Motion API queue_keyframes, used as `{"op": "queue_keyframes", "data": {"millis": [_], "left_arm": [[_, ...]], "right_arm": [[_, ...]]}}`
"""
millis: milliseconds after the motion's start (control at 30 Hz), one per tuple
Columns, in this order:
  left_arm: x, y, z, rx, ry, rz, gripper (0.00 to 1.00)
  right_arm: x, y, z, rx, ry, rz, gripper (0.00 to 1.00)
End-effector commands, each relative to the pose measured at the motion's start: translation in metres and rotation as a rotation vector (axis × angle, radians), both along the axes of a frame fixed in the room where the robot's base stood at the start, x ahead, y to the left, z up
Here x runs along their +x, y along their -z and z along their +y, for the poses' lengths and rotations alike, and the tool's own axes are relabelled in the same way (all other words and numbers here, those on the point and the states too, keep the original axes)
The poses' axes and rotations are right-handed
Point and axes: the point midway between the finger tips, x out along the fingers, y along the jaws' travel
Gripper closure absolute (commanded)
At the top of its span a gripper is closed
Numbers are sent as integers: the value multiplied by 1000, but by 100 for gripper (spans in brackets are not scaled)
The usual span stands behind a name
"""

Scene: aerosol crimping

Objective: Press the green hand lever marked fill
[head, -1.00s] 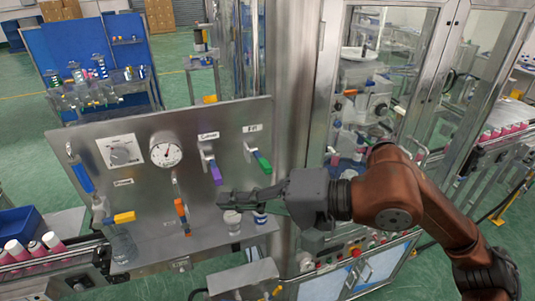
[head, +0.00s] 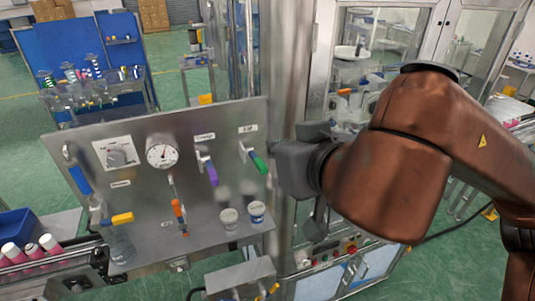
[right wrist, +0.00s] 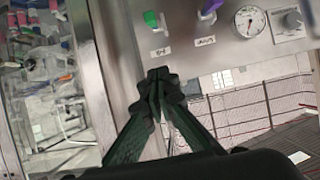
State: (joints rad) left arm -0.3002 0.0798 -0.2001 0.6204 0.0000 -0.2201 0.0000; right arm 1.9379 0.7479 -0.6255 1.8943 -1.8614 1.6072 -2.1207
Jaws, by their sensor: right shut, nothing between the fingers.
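The green hand lever (head: 258,163) sits on the upright steel panel under the label "Fill" (head: 248,128), angled down to the right. In the right wrist view the green lever (right wrist: 151,19) is near the top edge with its label below it. My right gripper (right wrist: 160,75) is shut and empty, its fingertips below the label in that view and apart from the lever. In the head view the gripper's grey body is just right of the lever and its fingertips are hidden. My left gripper is not in view.
A purple lever (head: 212,174) is left of the green one. A gauge (head: 161,154), a dial (head: 117,157), an orange handle (head: 179,215) and a yellow handle (head: 122,218) share the panel. Two small cups (head: 257,211) stand below. A steel column (head: 288,75) rises behind my gripper.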

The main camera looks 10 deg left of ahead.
Motion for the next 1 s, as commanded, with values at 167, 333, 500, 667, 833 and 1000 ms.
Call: {"op": "queue_keyframes", "data": {"millis": [167,333,500,667,833,1000], "left_arm": [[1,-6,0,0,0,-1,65],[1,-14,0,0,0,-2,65],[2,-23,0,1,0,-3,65],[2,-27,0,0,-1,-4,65],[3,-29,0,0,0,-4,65],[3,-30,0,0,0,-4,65]], "right_arm": [[18,11,13,-1,-1,6,100],[44,26,31,0,-2,6,100],[69,41,48,0,-2,6,100],[67,64,46,0,-4,3,100],[65,78,44,-1,-3,3,100],[64,82,44,1,-1,3,100]]}}
